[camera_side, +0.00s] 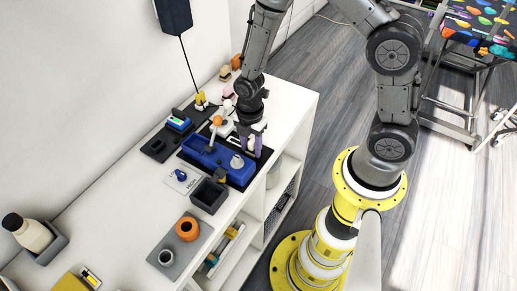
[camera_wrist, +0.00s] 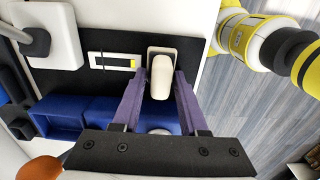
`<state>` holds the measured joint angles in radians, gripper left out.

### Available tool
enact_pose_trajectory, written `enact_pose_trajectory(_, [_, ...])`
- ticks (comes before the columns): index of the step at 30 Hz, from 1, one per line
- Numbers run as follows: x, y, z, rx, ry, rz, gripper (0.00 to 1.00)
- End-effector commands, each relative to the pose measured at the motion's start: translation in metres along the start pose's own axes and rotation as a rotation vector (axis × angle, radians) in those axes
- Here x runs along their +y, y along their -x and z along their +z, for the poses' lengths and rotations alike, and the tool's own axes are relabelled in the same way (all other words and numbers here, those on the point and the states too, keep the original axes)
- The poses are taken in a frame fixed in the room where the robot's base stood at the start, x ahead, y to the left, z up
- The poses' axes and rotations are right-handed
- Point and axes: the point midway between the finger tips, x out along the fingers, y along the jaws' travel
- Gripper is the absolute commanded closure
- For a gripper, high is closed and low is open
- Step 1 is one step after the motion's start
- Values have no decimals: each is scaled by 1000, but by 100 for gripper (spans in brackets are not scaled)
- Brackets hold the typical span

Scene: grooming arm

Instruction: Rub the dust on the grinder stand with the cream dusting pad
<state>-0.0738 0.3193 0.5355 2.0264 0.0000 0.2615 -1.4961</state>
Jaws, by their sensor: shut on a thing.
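The cream dusting pad (camera_wrist: 161,80) is a rounded, pale block between the two purple fingers of my gripper (camera_wrist: 160,76). My gripper is shut on it. The pad's far end lies over a small dark holder with a pale rim (camera_wrist: 151,50); I cannot tell whether they touch. In the side view my gripper (camera_side: 254,146) points down at the right end of the dark mat, and the pad is not clear there. A white block with a grey rounded part (camera_wrist: 58,52), perhaps the grinder stand, is at the upper left of the wrist view. I cannot make out dust.
A blue tray (camera_side: 205,155) lies left of my gripper, with a dark open box (camera_side: 208,195) in front. A grey plate with an orange ring (camera_side: 187,229) is nearer on the white bench. The bench's right edge (camera_side: 306,122) is close to my gripper.

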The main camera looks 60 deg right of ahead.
Motion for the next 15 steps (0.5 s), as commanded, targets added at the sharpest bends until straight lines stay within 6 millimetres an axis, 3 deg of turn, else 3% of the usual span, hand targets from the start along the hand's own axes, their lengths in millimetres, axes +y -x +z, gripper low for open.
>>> enact_pose_trajectory(8, [27,0,0,0,-1,3,100])
enact_pose_trajectory(10, [25,5,0,0,0,3,100])
enact_pose_trajectory(12, [26,24,0,1,0,8,100])
enact_pose_trajectory(15, [24,31,0,0,0,4,100])
